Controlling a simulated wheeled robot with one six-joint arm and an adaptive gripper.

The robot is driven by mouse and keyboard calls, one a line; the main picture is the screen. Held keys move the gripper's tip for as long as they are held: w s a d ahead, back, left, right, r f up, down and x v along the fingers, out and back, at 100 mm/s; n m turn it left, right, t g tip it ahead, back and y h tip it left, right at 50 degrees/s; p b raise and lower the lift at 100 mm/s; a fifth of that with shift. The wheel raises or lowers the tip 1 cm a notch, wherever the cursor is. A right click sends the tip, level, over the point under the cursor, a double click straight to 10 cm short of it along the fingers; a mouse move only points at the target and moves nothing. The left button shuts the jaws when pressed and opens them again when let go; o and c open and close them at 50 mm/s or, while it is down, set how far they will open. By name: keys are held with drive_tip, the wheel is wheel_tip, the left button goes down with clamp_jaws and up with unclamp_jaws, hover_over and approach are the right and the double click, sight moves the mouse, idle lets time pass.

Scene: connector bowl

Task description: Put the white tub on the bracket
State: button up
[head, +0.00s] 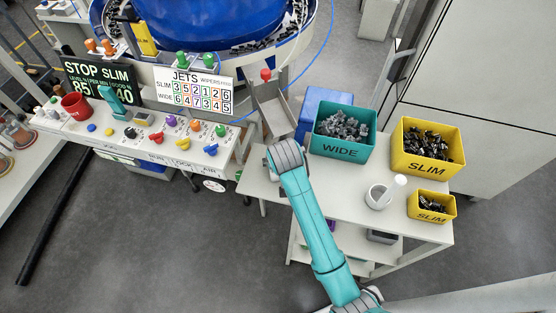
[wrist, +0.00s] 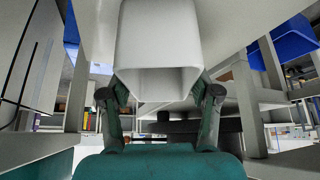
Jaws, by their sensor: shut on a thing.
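The white tub (wrist: 160,45) fills the upper middle of the wrist view, a smooth squared body with a hollow-looking end facing the camera. My gripper (wrist: 164,92) is shut on it, one finger at each side. In the head view my arm reaches up to the left edge of the white table, below the metal chute (head: 276,110). There the arm's grey joint hides the gripper, and I cannot make out the held tub. I cannot clearly tell the bracket in either view.
On the white table (head: 345,170) stand a teal WIDE bin (head: 342,148), two yellow SLIM bins (head: 425,168) (head: 431,216) and a white round cup (head: 378,197). A blue box (head: 318,103) is behind the teal bin. The control bench (head: 130,150) is at left; grey floor lies between.

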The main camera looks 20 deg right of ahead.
drive_tip(key=o, duration=1.2)
drive_tip(key=shift+f, duration=0.1)
drive_tip(key=v, duration=1.2)
